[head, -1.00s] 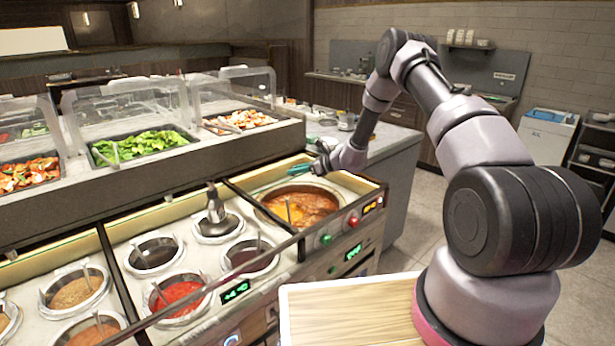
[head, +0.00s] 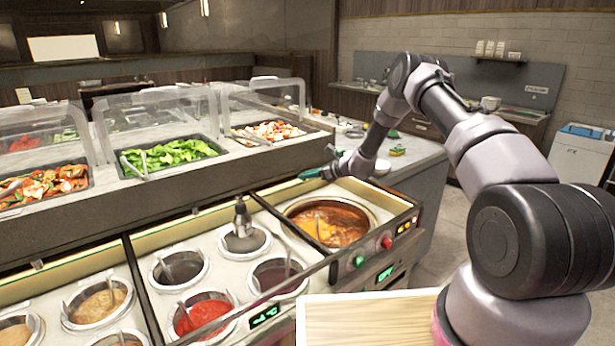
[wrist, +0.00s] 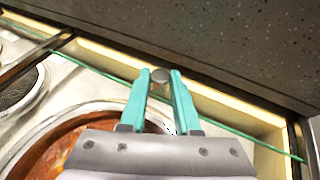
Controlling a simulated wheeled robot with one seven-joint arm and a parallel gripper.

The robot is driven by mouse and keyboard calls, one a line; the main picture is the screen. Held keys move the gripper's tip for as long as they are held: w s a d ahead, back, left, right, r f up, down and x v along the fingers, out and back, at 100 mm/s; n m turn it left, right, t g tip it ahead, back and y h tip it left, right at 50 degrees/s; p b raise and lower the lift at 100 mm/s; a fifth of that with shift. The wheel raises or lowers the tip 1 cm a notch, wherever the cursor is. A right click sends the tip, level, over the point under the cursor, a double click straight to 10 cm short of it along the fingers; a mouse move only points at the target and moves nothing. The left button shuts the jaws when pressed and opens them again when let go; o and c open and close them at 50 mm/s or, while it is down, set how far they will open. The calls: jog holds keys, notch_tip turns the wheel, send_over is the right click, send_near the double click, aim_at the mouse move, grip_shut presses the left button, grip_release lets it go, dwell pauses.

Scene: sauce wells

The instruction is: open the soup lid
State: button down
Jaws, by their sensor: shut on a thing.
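The soup well (head: 325,224) holds orange-brown soup with a ladle in it; it is uncovered to view or under clear glass, I cannot tell. In the wrist view the soup (wrist: 45,150) shows at lower left. My gripper (head: 312,173) is at the well's far edge, beside the raised salad counter. In the wrist view its teal fingers (wrist: 160,82) are shut on a round grey knob (wrist: 160,75). A thin green edge (wrist: 235,133) runs diagonally past the fingers, like the edge of a glass lid; the rest of that pane is hard to make out.
Several smaller sauce wells (head: 203,312) lie left of the soup. The salad counter (head: 190,205) with clear guards rises close behind my gripper. A wooden board (head: 365,320) is in front. Control buttons (head: 386,243) line the front panel.

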jog(key=c, duration=0.6)
grip_release()
jog(key=shift+c, duration=0.2)
jog(key=shift+d, duration=0.1)
jog(key=v, duration=1)
jog(key=shift+s+d+r, duration=0.15)
jog(key=shift+d+r, duration=0.05)
jog(key=shift+d, duration=0.05)
